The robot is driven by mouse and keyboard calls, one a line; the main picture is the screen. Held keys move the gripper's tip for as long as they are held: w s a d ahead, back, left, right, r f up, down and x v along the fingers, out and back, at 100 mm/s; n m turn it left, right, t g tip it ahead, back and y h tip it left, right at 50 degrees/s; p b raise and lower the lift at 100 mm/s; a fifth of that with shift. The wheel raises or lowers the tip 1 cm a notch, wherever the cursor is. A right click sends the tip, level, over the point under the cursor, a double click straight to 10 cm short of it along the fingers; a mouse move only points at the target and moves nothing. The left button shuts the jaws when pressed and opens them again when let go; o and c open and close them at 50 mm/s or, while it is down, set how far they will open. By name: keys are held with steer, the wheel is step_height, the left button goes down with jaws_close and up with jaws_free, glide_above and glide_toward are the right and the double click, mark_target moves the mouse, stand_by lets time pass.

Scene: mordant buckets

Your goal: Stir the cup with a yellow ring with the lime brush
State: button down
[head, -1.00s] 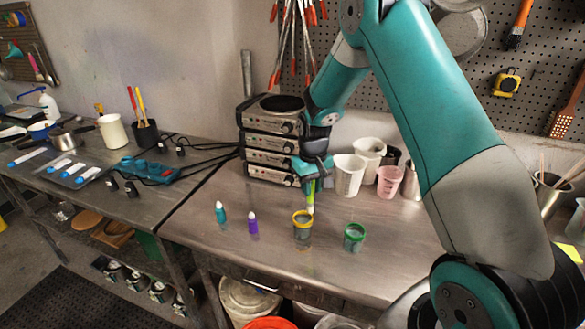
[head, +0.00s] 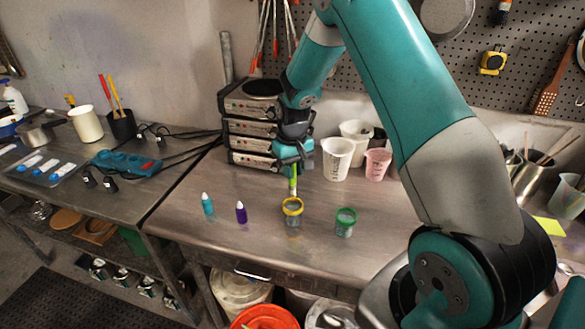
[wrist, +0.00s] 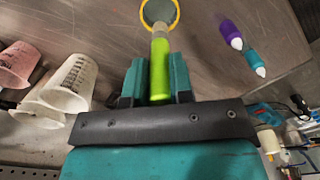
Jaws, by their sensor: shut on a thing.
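My gripper (head: 292,165) is shut on the lime brush (head: 293,184), which points down below the jaws. In the wrist view, the lime handle (wrist: 160,75) stands between the two teal fingers (wrist: 157,82). The cup with a yellow ring (head: 292,218) stands upright on the metal table, just below the brush. In the wrist view, the brush's pale end overlaps the near edge of the yellow ring (wrist: 176,22). I cannot tell whether the tip is above the rim or just inside it. The cup with a green ring (head: 345,228) stands to the right.
A teal bottle (head: 207,204) and a purple bottle (head: 241,212) with white tips stand to the left. Stacked hotplates (head: 252,130) are behind my gripper. White cups (head: 337,160) and a pink cup (head: 377,164) stand behind right. The table's front is clear.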

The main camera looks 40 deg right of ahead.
mark_target(293, 195)
steer(key=shift+f+b, duration=3.35)
steer(key=shift+f, duration=1.75)
